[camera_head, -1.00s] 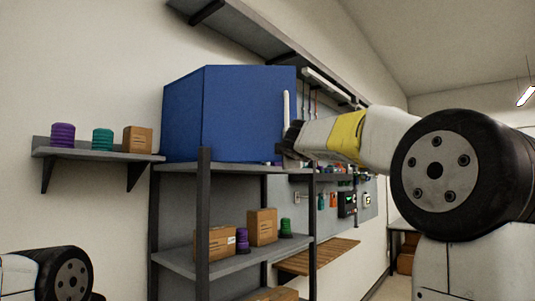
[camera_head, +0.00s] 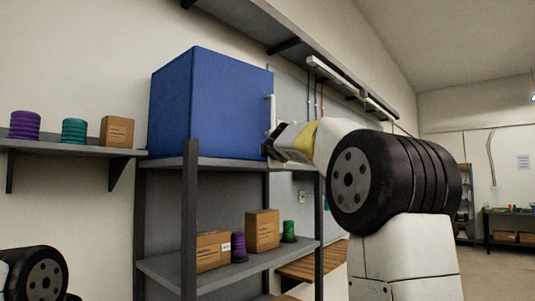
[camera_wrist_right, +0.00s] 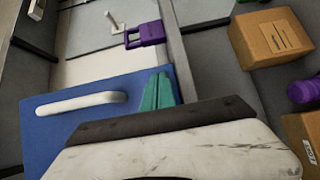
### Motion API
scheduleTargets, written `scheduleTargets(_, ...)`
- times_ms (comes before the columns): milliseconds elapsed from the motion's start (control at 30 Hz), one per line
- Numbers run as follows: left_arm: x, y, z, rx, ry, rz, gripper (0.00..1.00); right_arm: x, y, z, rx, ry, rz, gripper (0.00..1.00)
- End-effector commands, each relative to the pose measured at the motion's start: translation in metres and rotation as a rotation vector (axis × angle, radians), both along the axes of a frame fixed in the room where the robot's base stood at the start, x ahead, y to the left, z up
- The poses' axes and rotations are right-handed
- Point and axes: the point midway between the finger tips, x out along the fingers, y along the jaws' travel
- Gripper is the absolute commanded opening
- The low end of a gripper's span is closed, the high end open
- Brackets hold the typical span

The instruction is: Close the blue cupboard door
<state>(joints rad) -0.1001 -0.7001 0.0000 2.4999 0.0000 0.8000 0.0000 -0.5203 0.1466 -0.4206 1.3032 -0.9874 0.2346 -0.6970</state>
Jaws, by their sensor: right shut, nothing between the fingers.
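The blue cupboard (camera_head: 172,105) stands on top of a grey shelf rack in the head view. Its blue door (camera_head: 230,110) is on the right-hand face, with a white upright handle (camera_head: 271,110) near the right edge. No gap shows at the door's left or top edge; its far edge is partly hidden. My right gripper (camera_head: 272,143) is shut and empty at the door's lower right, close below the handle; contact is unclear. In the right wrist view the handle (camera_wrist_right: 80,103) lies on the blue panel (camera_wrist_right: 60,130), beside my dark finger (camera_wrist_right: 165,120). My left gripper is out of view.
The grey rack (camera_head: 189,220) holds cardboard boxes (camera_head: 262,230) and purple and green cans on a lower level. A wall shelf (camera_head: 70,149) at left carries a purple can, a teal can and a box. A long shelf (camera_head: 255,22) hangs above the cupboard.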

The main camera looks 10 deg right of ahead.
Motion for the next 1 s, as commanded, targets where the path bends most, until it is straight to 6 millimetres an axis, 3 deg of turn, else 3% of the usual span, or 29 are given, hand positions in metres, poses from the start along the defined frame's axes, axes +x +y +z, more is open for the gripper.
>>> scheduleTargets(100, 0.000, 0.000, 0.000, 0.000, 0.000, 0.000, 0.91, 0.017, 0.007, -0.001, -0.002, 0.000, -0.001, 0.00)
scheduleTargets(333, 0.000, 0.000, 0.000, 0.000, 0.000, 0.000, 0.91, 0.037, 0.019, 0.000, -0.001, 0.000, 0.000, 0.00)
scheduleTargets(1000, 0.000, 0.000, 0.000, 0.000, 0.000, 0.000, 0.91, 0.045, 0.028, -0.002, -0.002, 0.001, 0.008, 0.00)
